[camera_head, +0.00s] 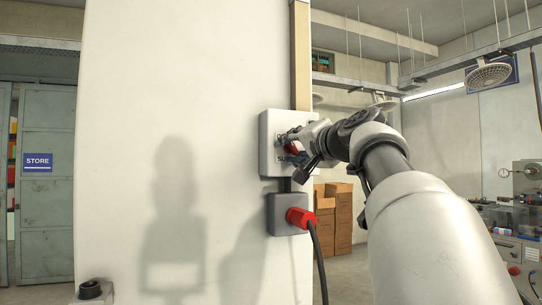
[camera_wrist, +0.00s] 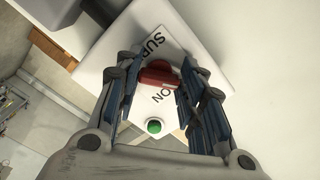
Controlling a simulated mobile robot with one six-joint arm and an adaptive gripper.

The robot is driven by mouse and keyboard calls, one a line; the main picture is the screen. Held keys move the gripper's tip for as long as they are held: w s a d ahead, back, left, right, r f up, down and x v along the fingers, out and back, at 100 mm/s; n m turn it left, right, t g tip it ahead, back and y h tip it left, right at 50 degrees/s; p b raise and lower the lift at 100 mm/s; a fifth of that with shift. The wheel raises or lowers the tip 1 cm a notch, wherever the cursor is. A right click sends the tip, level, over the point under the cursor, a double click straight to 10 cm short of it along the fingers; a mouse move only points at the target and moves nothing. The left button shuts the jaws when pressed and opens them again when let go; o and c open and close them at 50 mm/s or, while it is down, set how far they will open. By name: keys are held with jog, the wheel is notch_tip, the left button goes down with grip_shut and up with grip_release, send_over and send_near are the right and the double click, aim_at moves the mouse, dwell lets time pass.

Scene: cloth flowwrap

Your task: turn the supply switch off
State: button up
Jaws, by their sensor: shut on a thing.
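The supply switch is a light grey box (camera_head: 268,131) on the white wall, with a red handle (camera_wrist: 158,75) on its front. In the wrist view the box face shows part of the word "SUPPLY", the word "ON" and a green round lamp (camera_wrist: 154,127). My gripper (camera_wrist: 157,82) is at the box, its two fingers on either side of the red handle and shut on it. In the head view my gripper (camera_head: 291,148) covers much of the box front, and the handle shows only in part.
Below the switch is a grey socket box (camera_head: 283,222) with a red plug (camera_head: 299,217) and a black cable (camera_head: 319,265) hanging down. Cardboard boxes (camera_head: 335,215) stand behind, right of the wall. A machine bench (camera_head: 515,225) is at the far right.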

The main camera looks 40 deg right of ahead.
jog(key=shift+f+n+b, duration=0.15)
jog(key=shift+n+b, duration=0.3)
jog(key=shift+n, duration=0.55)
jog(key=shift+o, duration=0.2)
jog(key=shift+c, duration=0.2)
jog(key=o, duration=1.1)
jog(key=shift+s, duration=0.1)
jog(key=v, duration=1.1)
jog(key=shift+s, duration=0.4)
